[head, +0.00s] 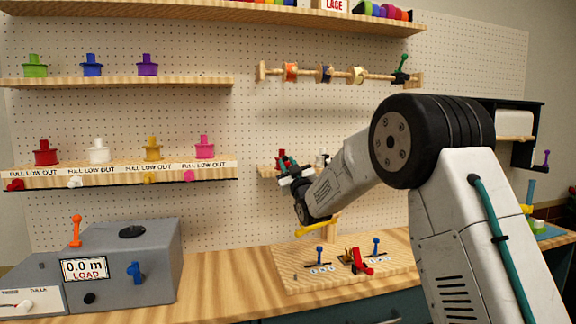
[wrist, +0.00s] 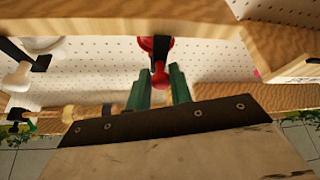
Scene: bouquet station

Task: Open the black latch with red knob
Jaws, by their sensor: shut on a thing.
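The black latch (wrist: 160,47) with a round red knob (wrist: 159,72) hangs from a wooden shelf in the wrist view. My gripper (wrist: 160,80) has its two green fingers on either side of the red knob and is shut on it. In the head view, my gripper (head: 290,170) is at the small wooden shelf on the pegboard, beside a red part (head: 281,154). My gripper and wrist hide most of the latch there.
A second black latch with a white knob (wrist: 19,76) is to the left in the wrist view. In the head view, a peg rail with rings (head: 325,73) is above my gripper. A wooden board with blue and red levers (head: 345,266) lies on the counter below. A grey load box (head: 150,262) stands left.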

